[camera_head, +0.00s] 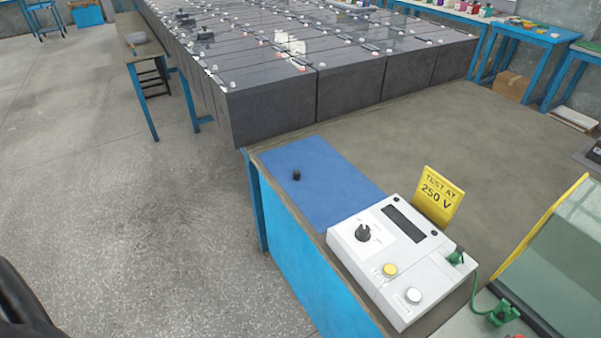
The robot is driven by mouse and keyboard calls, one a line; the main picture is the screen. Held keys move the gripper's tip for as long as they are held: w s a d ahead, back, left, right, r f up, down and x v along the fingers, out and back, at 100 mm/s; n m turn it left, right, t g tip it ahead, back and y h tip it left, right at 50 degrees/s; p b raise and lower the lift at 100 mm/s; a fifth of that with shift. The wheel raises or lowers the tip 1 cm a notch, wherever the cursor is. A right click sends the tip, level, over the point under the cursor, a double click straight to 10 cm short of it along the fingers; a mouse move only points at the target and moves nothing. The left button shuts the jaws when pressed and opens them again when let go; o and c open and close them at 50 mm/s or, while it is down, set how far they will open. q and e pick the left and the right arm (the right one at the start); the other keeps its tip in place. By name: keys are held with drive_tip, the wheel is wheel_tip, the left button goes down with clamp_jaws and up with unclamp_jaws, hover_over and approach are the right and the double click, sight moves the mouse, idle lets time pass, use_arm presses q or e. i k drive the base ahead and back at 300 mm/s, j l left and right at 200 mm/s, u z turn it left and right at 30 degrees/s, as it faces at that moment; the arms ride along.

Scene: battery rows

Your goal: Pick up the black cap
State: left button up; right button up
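The small black cap (297,175) stands on a blue mat (322,168) near the left edge of the workbench. Nothing touches it, and bare mat surrounds it. No gripper shows in the head view. A dark, rounded shape at the lower left corner may be part of my own body, but I cannot tell which part.
A white tester (402,262) with a knob and buttons stands just right of the mat, beside a yellow "TEST AT 250 V" sign (438,197). A green clip (503,313) lies at lower right. Grey battery blocks (270,108) stand behind. The bench top (450,130) is largely clear.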

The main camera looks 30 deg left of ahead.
sight(295, 173)
drive_tip(key=i+j+z, duration=0.15)
drive_tip(key=i+j, duration=0.2)
drive_tip(key=i+j+z, duration=0.15)
drive_tip(key=i+j, duration=0.15)
drive_tip(key=j, duration=0.35)
